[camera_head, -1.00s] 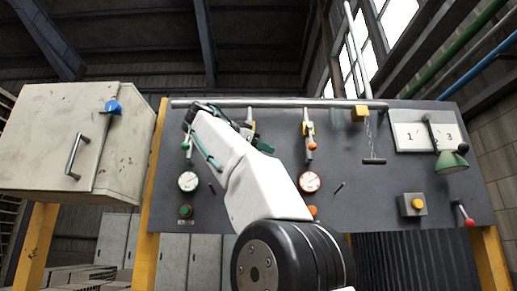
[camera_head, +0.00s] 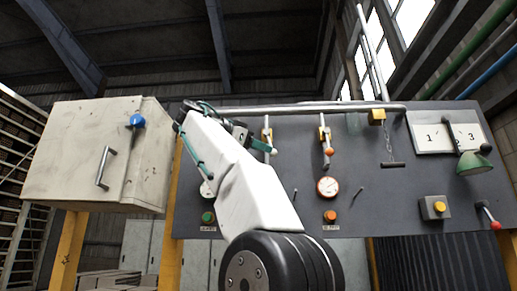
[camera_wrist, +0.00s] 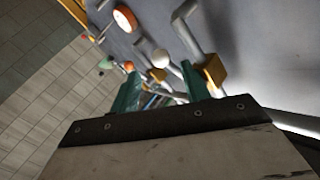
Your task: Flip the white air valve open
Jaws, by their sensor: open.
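The white air valve has a pale knob (camera_head: 273,151) on a lever below a pipe on the grey panel, just right of my arm in the head view. In the wrist view the white knob (camera_wrist: 161,58) appears between and just beyond my green fingertips. My gripper (camera_wrist: 160,82) is open, with nothing between its fingers. Whether a finger touches the lever cannot be told. In the head view my arm hides most of the gripper; a bit of green finger shows beside the valve.
An orange-tipped valve (camera_head: 328,151) hangs to the right, above a red-rimmed gauge (camera_head: 327,187). A yellow block (camera_wrist: 212,70) and a grey pipe lie close to the right finger in the wrist view. A beige cabinet (camera_head: 75,150) stands left.

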